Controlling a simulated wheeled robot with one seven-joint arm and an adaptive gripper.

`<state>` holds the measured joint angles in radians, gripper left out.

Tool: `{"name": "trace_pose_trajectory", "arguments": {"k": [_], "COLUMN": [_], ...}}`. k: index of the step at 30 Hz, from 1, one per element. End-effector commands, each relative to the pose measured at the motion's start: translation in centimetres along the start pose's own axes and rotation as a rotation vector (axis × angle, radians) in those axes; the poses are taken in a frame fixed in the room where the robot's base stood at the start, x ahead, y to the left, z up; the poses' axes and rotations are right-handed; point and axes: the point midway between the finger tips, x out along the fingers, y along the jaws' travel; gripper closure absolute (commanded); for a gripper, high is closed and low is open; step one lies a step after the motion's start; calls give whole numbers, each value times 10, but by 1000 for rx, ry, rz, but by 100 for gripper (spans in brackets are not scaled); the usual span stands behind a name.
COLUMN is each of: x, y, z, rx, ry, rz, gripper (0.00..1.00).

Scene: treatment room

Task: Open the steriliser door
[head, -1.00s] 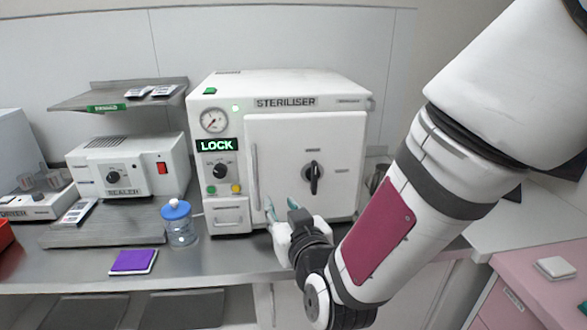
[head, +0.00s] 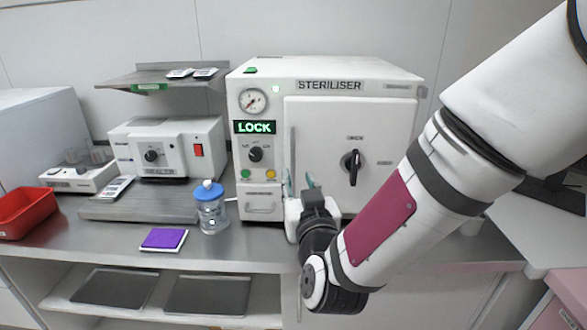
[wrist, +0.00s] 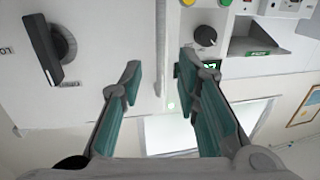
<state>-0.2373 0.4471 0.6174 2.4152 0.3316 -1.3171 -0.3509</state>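The white steriliser (head: 395,80) stands on the steel counter with its door (head: 325,125) shut. Its green display (head: 254,127) reads LOCK. A black lever knob (head: 351,167) on the door points roughly upright; it also shows in the wrist view (wrist: 50,48). A slim vertical handle bar (head: 292,150) runs along the door's left edge. My gripper (head: 299,185) is open at the handle's lower part. In the wrist view, the handle bar (wrist: 161,40) lines up with the gap between the teal-padded fingers (wrist: 160,65); contact cannot be told.
A blue-lidded jar (head: 212,212) and a purple pad (head: 163,239) are on the counter left of my gripper. A sealer (head: 180,135), a shelf (head: 150,78) and a red tray (head: 27,212) are further left. A pink cabinet (head: 570,290) is at the lower right.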

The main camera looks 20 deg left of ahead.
Motion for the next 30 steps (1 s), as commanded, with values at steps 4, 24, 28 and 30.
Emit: {"name": "trace_pose_trajectory", "arguments": {"k": [4, 24, 28, 30], "x": [30, 77, 77, 77], "y": [0, 0, 0, 0], "z": [-1, -1, -1, -1], "rx": [2, -1, -1, -1], "ry": [0, 0, 0, 0], "rz": [0, -1, -1, -1], "gripper": [70, 70, 91, 100]}}
